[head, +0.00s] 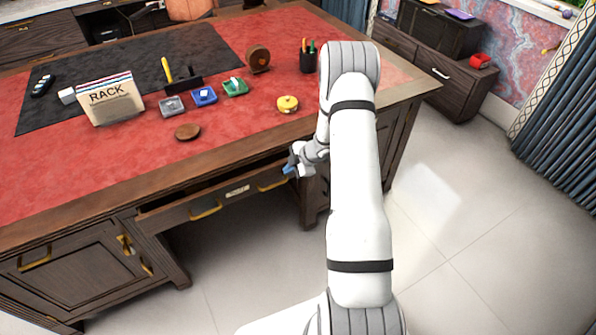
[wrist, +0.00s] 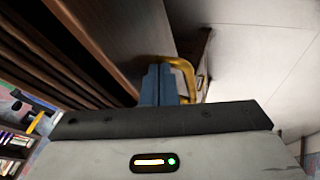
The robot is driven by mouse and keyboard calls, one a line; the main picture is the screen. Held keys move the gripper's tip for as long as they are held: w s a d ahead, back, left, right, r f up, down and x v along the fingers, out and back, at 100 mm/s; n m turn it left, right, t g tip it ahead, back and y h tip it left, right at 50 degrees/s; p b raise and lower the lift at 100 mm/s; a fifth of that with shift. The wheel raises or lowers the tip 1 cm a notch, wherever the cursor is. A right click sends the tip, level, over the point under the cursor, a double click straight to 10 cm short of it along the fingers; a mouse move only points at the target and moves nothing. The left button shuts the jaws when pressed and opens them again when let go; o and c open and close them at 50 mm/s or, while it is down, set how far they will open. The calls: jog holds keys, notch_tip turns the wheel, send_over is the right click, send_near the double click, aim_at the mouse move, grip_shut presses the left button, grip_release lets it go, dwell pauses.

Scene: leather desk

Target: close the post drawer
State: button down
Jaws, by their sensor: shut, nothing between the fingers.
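A wide dark wood drawer (head: 222,200) under the red-topped desk stands partly pulled out, with a dark gap showing above its front. It has a brass handle on the left (head: 205,211), another on the right (head: 272,184), and a small label plate (head: 237,190) too small to read. My gripper (head: 288,170) is at the drawer's right end, close to the right handle. In the wrist view its blue fingers (wrist: 157,85) are shut and empty, beside a brass handle (wrist: 187,78) and against or very near the wood. Whether they touch it I cannot tell.
The desk top (head: 240,120) holds a rack box (head: 108,100), several small coloured trays, a yellow ring-shaped item (head: 287,103) and a pen cup (head: 308,60). A left cabinet door (head: 75,257) with handles is below. The floor (head: 440,215) to the right is clear.

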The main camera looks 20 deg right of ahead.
jog(key=shift+w+a, duration=0.3)
jog(key=shift+w, duration=0.35)
jog(key=shift+s, duration=0.1)
